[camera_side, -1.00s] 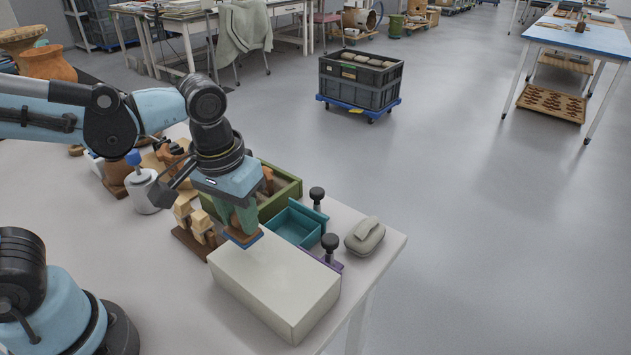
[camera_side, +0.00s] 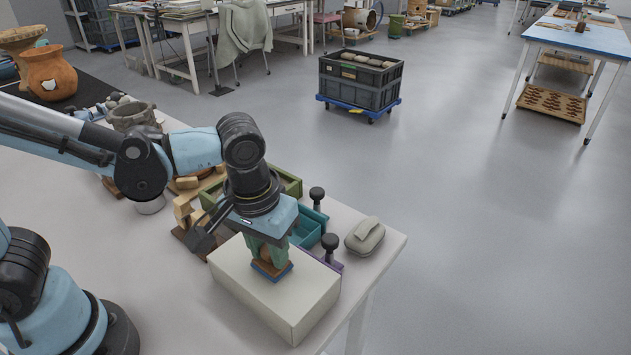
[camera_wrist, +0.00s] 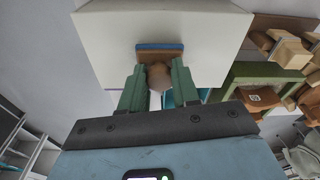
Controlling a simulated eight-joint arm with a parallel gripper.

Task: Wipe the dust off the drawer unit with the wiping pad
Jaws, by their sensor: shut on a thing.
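The drawer unit, a plain cream-white box (camera_side: 297,302), sits on the table near its right edge. My gripper (camera_side: 267,252) is over the middle of the box's top, pointing down. Its green fingers are shut on the wiping pad (camera_side: 272,271), a brown block with a blue underside. The pad is at the box's top surface; I cannot tell whether it touches. In the wrist view, the fingers (camera_wrist: 157,82) hold the pad's rounded knob, and the pad (camera_wrist: 160,49) shows against the white top (camera_wrist: 105,40). I cannot make out any dust; the pad hides part of the top.
Behind the box are a teal tray (camera_side: 303,238), a green-walled tray (camera_side: 291,186) and black-knobbed pieces (camera_side: 330,242). A grey case (camera_side: 366,237) lies at the table's right corner. Wooden blocks (camera_side: 184,209) stand close to the box's left.

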